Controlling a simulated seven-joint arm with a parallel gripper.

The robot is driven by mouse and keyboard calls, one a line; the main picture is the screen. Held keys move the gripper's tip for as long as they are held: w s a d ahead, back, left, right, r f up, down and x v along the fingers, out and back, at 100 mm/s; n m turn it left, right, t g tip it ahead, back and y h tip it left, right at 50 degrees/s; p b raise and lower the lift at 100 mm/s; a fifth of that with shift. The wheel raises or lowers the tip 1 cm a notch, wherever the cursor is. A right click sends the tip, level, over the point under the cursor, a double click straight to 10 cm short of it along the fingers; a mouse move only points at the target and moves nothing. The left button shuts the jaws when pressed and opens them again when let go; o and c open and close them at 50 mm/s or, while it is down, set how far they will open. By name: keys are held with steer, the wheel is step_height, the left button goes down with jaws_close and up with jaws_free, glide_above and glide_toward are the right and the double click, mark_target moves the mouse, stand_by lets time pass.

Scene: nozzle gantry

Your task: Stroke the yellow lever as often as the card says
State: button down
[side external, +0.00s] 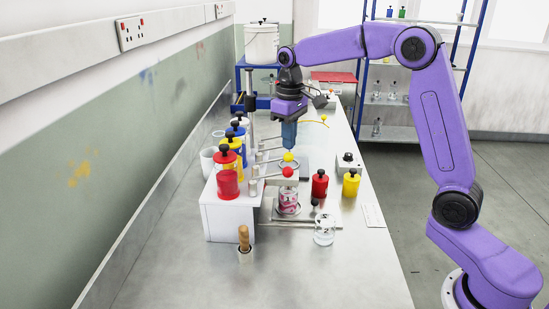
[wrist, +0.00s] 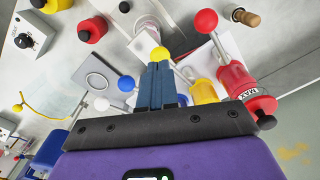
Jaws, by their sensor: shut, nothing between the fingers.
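The yellow lever's ball knob (side external: 288,157) sits at the end of a thin arm, in the middle of a row of levers on the white stand (side external: 232,219). My gripper (side external: 289,146) points down just above this knob, its blue fingers shut with nothing between them. In the wrist view the closed fingertips (wrist: 160,66) are at the yellow knob (wrist: 159,54); I cannot tell whether they touch. A white sheet (side external: 373,216), perhaps the card, lies at the table's right edge; its writing is too small to read.
The red lever knob (side external: 288,172) is close in front of the yellow one. Red (side external: 320,185) and yellow (side external: 351,185) bottles and a knobbed box (side external: 349,162) stand to the right.

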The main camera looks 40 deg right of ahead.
mark_target(289, 153)
stand_by(0.4)
steer(key=shift+f, duration=3)
steer(key=shift+r, duration=3.05)
steer(key=shift+f, duration=0.1)
steer(key=shift+f, duration=2.95)
steer(key=shift+r, duration=3.05)
steer(key=shift+f, duration=0.2)
